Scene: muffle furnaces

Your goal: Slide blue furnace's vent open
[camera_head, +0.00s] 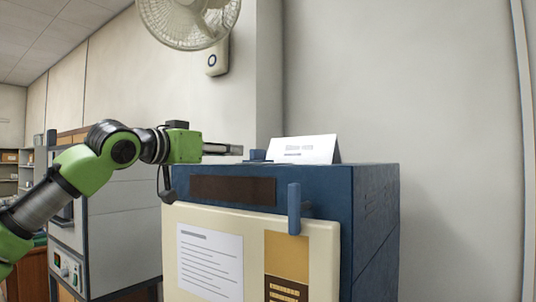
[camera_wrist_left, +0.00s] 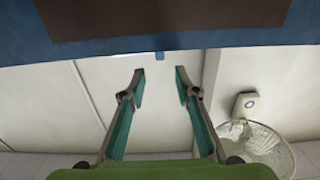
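The blue furnace (camera_head: 375,215) stands right of centre in the head view, with a cream door and a dark brown panel above it. The small blue vent knob (camera_head: 257,155) sticks up from its top near the front edge. My left gripper (camera_head: 240,150) is level with the knob, just to its left, fingers pointing at it. In the left wrist view the left gripper (camera_wrist_left: 159,71) is open and empty. A small blue tab (camera_wrist_left: 159,56), apparently the knob, shows beyond the gap between its fingertips, at the furnace edge (camera_wrist_left: 110,47). My right gripper is out of view.
A white card (camera_head: 305,149) stands on the furnace top, just right of the knob. A blue door handle (camera_head: 294,208) juts out at the front. A grey furnace (camera_head: 122,230) stands to the left. A fan (camera_head: 190,20) hangs on the wall above.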

